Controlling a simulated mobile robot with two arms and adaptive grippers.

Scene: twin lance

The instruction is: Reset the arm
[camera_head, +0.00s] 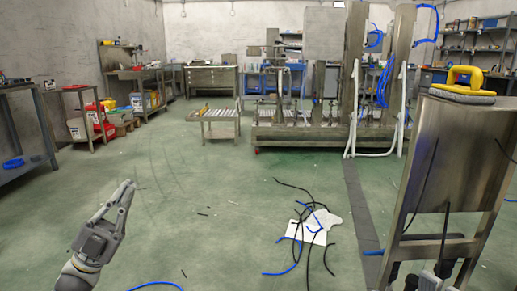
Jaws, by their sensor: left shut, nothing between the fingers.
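My left gripper (128,186) is at the lower left of the head view. It points up and away over the green floor. Its fingers are closed together with nothing between them, and it touches nothing that I can see. My right gripper cannot be made out; only dark parts show at the bottom right edge, partly cut off by the frame.
A metal stand (462,150) with a yellow-handled tool (464,80) on top stands close on the right. Black and blue cables (308,225) and white sheets lie on the floor ahead. A low cart (220,128) and large machine stand farther back. The left-middle floor is mostly clear.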

